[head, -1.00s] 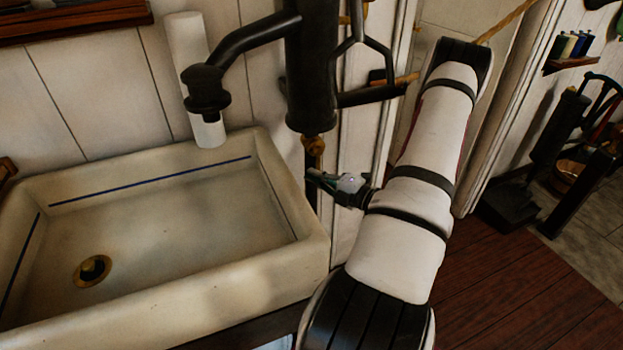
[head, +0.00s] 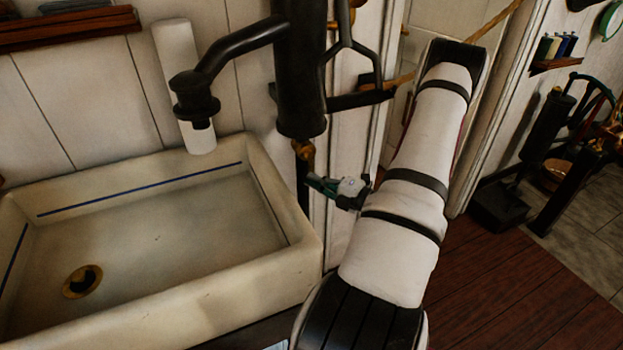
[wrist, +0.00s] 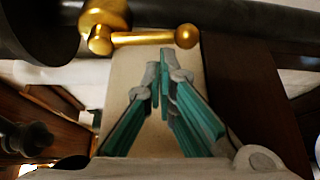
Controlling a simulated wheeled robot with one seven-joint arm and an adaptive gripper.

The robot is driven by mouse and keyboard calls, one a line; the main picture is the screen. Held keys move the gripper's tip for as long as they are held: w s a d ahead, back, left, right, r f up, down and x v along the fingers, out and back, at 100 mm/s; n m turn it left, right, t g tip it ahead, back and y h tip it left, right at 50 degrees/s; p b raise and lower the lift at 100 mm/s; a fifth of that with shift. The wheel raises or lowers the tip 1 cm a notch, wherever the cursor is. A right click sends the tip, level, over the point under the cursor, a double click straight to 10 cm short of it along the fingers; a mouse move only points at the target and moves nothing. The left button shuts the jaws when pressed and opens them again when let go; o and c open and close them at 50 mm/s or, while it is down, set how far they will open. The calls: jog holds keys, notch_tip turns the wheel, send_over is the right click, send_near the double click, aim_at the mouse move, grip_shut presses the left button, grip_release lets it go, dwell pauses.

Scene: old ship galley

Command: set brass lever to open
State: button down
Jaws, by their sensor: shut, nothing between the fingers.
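The brass lever (wrist: 145,39) is a short rod with a ball knob at its right end and a brass hub at its left. It runs roughly level across the top of the wrist view. In the head view its brass fitting (head: 304,153) shows below the black pump body, beside the sink. My gripper (wrist: 160,62) is shut and empty, its teal fingers together. Its tips lie just below the lever in the wrist view, near the knob side; I cannot tell whether they touch it. In the head view my gripper (head: 311,182) is just below the fitting.
A stone sink (head: 150,215) with a brass drain fills the left. The black pump (head: 299,80) with its spout and handle stands above my gripper. A white cylinder (head: 172,60) leans at the wall. Wooden floor (head: 510,280) is open at the right.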

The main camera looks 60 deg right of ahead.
jog(key=s, duration=1)
jog(key=shift+s+r, duration=0.2)
jog(key=shift+s, duration=0.1)
jog(key=shift+a, duration=0.1)
